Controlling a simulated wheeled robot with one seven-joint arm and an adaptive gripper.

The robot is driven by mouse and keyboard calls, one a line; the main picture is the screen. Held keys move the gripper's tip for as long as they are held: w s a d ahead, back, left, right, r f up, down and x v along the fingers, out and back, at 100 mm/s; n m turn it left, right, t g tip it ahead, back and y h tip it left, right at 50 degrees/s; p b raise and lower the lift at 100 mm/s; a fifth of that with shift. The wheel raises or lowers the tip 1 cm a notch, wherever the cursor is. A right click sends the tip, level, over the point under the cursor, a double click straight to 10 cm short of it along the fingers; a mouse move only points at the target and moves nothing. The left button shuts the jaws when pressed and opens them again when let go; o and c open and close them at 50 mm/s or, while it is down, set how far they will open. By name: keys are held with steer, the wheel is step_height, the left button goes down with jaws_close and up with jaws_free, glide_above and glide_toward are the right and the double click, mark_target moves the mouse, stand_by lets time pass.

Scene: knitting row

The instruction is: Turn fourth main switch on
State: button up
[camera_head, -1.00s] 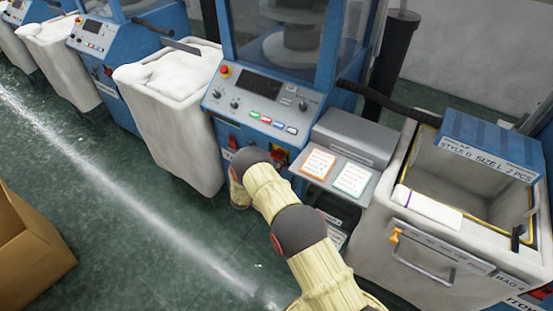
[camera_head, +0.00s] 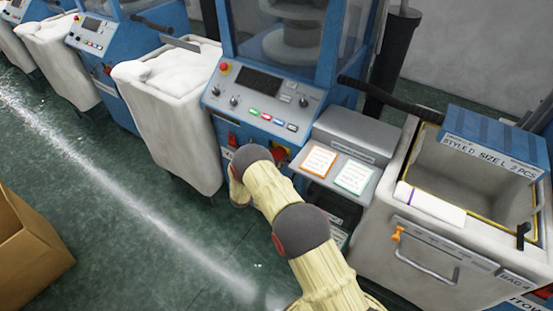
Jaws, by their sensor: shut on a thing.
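The nearest blue machine has a sloped control panel (camera_head: 262,97) with a red stop button, a dark screen, knobs and several coloured buttons. On its front below the panel, a small red and yellow switch (camera_head: 280,153) shows just right of my arm, partly covered by it. Its setting is too small to tell. A red part (camera_head: 232,138) shows on the same front, further left. My pale, ribbed arm reaches up from the bottom edge and bends down close to this front. My gripper is hidden behind the arm's links, so what it touches cannot be seen.
A white bin with cloth (camera_head: 172,125) stands left of the machine. Right are a grey shelf with two cards (camera_head: 338,172) and a large open bin (camera_head: 400,258). A cardboard box (camera_head: 28,240) is at the lower left. Green floor (camera_head: 120,210) between is clear.

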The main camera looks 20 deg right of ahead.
steer(key=m+b, duration=0.5)
steer(key=m, duration=0.2)
steer(key=shift+f, duration=0.1)
steer(key=m+b, duration=0.3)
steer(key=m, duration=0.1)
steer(key=shift+m+b, duration=1.8)
steer(key=shift+m, duration=0.3)
steer(key=o, duration=0.9)
steer(key=v, duration=1.2)
